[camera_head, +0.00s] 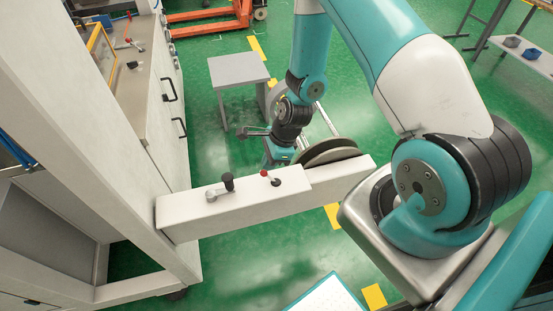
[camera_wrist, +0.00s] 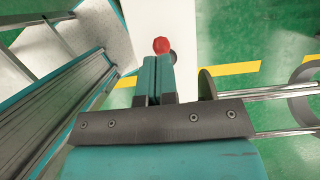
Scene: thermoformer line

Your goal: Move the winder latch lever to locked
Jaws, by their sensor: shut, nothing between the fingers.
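A small lever with a red knob (camera_head: 264,173) stands on top of the white beam (camera_head: 240,205), beside a dark pivot. No label tells me for certain that it is the winder latch lever. In the wrist view the red knob (camera_wrist: 161,45) shows just beyond my fingertips. My gripper (camera_wrist: 158,63) is shut and empty, its teal fingers together and pointing at the knob. Whether they touch it I cannot tell. In the head view my gripper (camera_head: 275,157) is at the far side of the beam, its lower part partly hidden. The lever's locked marking is not visible.
A second lever with a black knob (camera_head: 228,180) stands left of the red one on the beam. Grey reel discs (camera_head: 330,150) sit close to the right of my gripper. A grey stool-like table (camera_head: 238,70) stands behind. Machine frame is at left; green floor is open beyond.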

